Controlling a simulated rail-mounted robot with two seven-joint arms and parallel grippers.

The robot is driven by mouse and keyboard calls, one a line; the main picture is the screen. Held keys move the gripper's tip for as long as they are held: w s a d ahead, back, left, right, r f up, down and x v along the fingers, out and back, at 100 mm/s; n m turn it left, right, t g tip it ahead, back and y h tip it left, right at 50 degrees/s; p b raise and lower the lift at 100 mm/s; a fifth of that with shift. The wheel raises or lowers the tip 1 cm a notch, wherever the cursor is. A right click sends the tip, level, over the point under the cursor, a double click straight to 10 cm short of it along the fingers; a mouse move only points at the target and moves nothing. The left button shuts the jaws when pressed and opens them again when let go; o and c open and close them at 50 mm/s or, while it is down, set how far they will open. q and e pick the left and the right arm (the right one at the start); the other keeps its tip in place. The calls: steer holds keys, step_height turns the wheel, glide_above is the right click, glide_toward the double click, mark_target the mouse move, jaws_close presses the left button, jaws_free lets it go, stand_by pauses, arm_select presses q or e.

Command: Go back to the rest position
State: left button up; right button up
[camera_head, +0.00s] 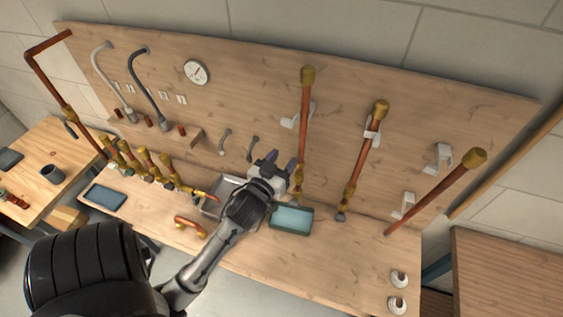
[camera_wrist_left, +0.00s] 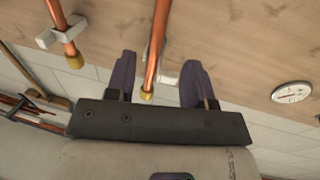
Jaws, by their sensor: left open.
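My left gripper (camera_head: 281,163) is over the workbench, in front of the wooden backboard, near the lower part of a vertical copper pipe (camera_head: 305,118) with a brass cap. It also shows in the left wrist view (camera_wrist_left: 159,62), where its two dark fingers are spread apart. There a copper pipe (camera_wrist_left: 156,45) with a brass end appears between the fingers, but nothing shows them closed on it. Another brass-ended pipe (camera_wrist_left: 62,28) is beside it. My right gripper is not in view.
A teal tray (camera_head: 291,219) and a grey metal tray (camera_head: 213,207) lie on the bench near the gripper. Two more copper pipes (camera_head: 365,155) (camera_head: 438,191) stand to the right. Several brass valves (camera_head: 145,160) are at the left.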

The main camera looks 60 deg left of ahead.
arm_select(q)
steer(key=shift+s, duration=0.1)
stand_by(0.7)
step_height(320, 180, down, 8)
steer(key=s+d+m+g+h, duration=0.2)
steer(key=g+h, duration=0.1)
steer(key=g, duration=0.3)
steer(key=s+d+f+m+g+h, duration=0.3)
steer(key=s+d+f, duration=0.3)
steer(key=d, duration=0.4)
steer(key=s+d+f+m+g+h, duration=0.3)
steer(key=s+d+f, duration=0.2)
steer(key=s+d, duration=0.35)
step_height(320, 180, up, 15)
steer(key=p, duration=1.5)
steer(key=shift+s+d+f, duration=0.15)
steer(key=shift+s+d, duration=0.05)
